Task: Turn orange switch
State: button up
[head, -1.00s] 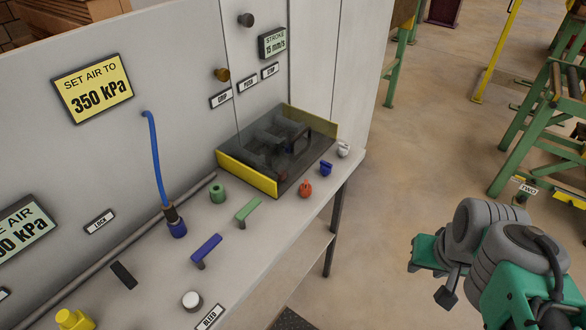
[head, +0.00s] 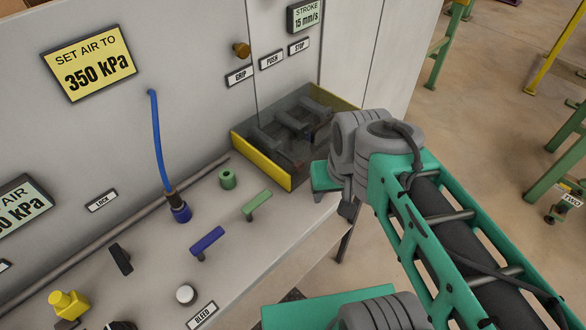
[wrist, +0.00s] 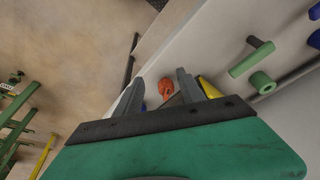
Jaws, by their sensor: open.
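The orange switch (wrist: 166,86) is a small rounded knob near the panel's edge in the wrist view. The gap between fingertips and switch cannot be judged. In the head view my arm and wrist hide the switch; the end of my wrist (head: 325,178) is over the panel's right end, beside the yellow-edged tray.
A dark, yellow-edged tray (head: 262,165) stands behind. A green lever (head: 257,204), a green round knob (head: 227,179), a blue lever (head: 207,242) and a blue hose fitting (head: 180,210) stand on the panel to the left.

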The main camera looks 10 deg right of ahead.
jog(key=shift+o, duration=0.3)
jog(key=w+r+m+g+p, duration=0.1)
jog(key=w+m, duration=0.1)
jog(key=w+r+m+g+p, duration=0.1)
jog(key=w+m, duration=0.1)
jog(key=w+r+m+g+p, duration=0.1)
jog(key=w+m, duration=0.1)
jog(key=w, duration=0.1)
jog(key=shift+m, duration=0.4)
jog(key=shift+w+f+m, duration=0.15)
jog(key=shift+m, duration=0.15)
notch_tip(320, 180, down, 8)
jog(key=shift+r+p, duration=0.2)
jog(key=shift+p, duration=0.5)
grip_shut()
